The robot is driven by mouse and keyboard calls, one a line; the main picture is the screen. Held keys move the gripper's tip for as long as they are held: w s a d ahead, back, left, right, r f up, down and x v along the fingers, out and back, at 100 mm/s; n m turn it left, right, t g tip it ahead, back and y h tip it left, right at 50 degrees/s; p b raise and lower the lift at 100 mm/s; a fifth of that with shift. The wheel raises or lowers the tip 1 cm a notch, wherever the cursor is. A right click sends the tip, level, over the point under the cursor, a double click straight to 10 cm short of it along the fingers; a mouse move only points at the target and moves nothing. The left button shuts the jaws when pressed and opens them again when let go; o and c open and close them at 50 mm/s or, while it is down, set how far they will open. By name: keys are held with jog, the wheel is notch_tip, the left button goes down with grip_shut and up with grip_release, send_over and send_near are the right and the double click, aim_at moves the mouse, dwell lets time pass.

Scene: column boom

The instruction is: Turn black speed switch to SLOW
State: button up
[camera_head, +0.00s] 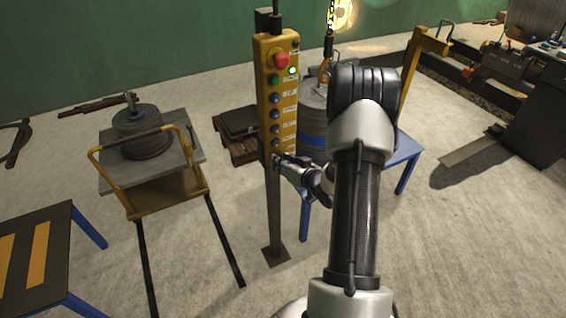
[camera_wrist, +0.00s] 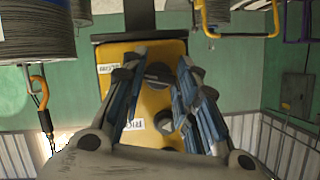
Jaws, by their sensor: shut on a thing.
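The yellow control pendant (camera_head: 264,100) hangs upright on a post, with a red stop button (camera_head: 281,61) at its top and several smaller buttons down its face. My gripper (camera_head: 279,160) is at the pendant's lower end. In the wrist view, the yellow face (camera_wrist: 150,103) appears upside down between my gripper's fingers (camera_wrist: 157,80). The fingers close around the dark round speed switch (camera_wrist: 158,70) from both sides. Small white labels show by it, but I cannot read them surely, and the switch's pointing direction is unclear. In the head view my gripper hides the switch.
A blue table (camera_head: 404,152) with a large cable spool (camera_head: 313,118) stands behind the pendant. A yellow-handled cart (camera_head: 160,195) carries another spool (camera_head: 141,135) on the left. A striped table (camera_head: 50,250) is at the lower left. Open concrete floor lies to the right.

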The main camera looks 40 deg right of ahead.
jog(key=o, duration=1.1)
jog(key=shift+c, duration=0.2)
jog(key=v, duration=1.2)
jog(key=shift+f, duration=0.1)
